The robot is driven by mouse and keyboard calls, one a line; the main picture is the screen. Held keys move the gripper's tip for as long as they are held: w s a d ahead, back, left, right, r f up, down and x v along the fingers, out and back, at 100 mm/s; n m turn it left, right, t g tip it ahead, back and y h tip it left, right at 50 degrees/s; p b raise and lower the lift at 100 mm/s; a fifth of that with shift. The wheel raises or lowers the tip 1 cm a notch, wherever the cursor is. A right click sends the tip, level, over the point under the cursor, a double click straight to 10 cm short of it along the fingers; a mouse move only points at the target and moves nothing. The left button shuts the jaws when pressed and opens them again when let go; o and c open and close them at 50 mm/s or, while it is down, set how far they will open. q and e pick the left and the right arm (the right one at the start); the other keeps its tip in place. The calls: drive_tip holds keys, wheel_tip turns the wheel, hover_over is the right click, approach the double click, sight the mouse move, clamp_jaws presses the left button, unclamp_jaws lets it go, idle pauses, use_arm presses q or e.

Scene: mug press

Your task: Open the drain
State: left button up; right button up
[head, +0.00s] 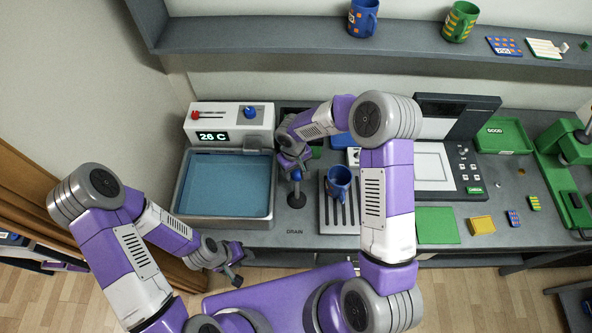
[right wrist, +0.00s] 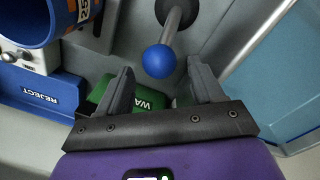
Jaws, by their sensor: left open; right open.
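The drain lever is a grey rod with a blue ball knob (head: 297,174), standing on a dark round base beside the water bath, behind the "DRAIN" label. In the right wrist view, the blue knob (right wrist: 158,61) lies between and slightly beyond my open fingertips, with no visible grip. The rod runs up to its dark base there. My right gripper (head: 294,163) is just above the knob, pointing down, and partly hides it. The water bath (head: 180,205) holds blue water. My left gripper (head: 234,272) is open and empty, low near the counter's front edge.
A blue mug (head: 340,180) stands on the slatted rack (head: 325,215) right of the lever. The heater unit (head: 230,115) behind the bath reads 26 C. A blue "REJECT" tray (right wrist: 40,95) and a green tray (right wrist: 105,92) lie near my right gripper.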

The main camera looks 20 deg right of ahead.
sight(297, 172)
drive_tip(key=shift+d+f, duration=0.15)
drive_tip(key=shift+f, duration=1.8)
drive_tip(key=shift+w, duration=0.1)
clamp_jaws()
